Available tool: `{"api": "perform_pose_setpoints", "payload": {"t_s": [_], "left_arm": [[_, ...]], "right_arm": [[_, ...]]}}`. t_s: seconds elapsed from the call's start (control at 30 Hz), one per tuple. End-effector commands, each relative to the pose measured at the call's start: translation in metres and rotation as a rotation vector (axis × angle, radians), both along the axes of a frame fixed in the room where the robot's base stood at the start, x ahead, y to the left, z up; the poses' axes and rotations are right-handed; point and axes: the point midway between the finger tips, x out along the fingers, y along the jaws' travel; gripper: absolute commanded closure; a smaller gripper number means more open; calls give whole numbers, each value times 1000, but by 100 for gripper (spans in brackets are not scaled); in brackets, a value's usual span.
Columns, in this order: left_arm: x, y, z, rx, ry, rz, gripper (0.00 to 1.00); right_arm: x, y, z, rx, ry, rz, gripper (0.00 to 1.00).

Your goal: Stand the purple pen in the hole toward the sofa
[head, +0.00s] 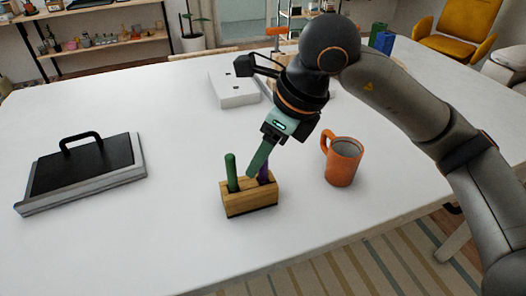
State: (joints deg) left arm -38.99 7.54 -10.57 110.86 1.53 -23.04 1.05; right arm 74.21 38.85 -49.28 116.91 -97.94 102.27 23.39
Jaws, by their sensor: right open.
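The wooden block (250,201) sits on the white table near the middle of the head view. A green pen (231,172) stands upright at its left end. The purple pen (264,173) is upright at the right end of the block, partly hidden by my gripper; I cannot see clearly how its lower end sits. My right gripper (257,167) reaches down from the upper right, tilted, with its teal fingers just above the block beside the purple pen. It is open, and one finger largely hides the other. My left gripper is out of view.
An orange mug (343,162) stands close to the right of the block. A black-topped slab with a handle (85,165) lies at the left, and a white box (233,92) is farther back. A yellow armchair (458,30) is beyond the table. The front left table area is clear.

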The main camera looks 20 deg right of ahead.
Motion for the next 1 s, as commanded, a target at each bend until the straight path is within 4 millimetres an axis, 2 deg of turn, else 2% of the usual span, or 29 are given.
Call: {"api": "perform_pose_setpoints", "payload": {"t_s": [0.03, 0.27, 0.5, 0.8, 1.0], "left_arm": [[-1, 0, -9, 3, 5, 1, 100], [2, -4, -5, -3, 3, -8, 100], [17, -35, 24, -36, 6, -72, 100], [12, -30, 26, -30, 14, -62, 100], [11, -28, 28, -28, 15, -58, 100]], "right_arm": [[0, 0, -2, 0, 0, 0, 44], [0, 0, -2, 0, 0, 0, 44], [0, 0, -1, 0, 0, 0, 44], [-19, -21, 72, 1, -5, -2, 44], [-29, -31, 103, 0, -3, -1, 44]]}}
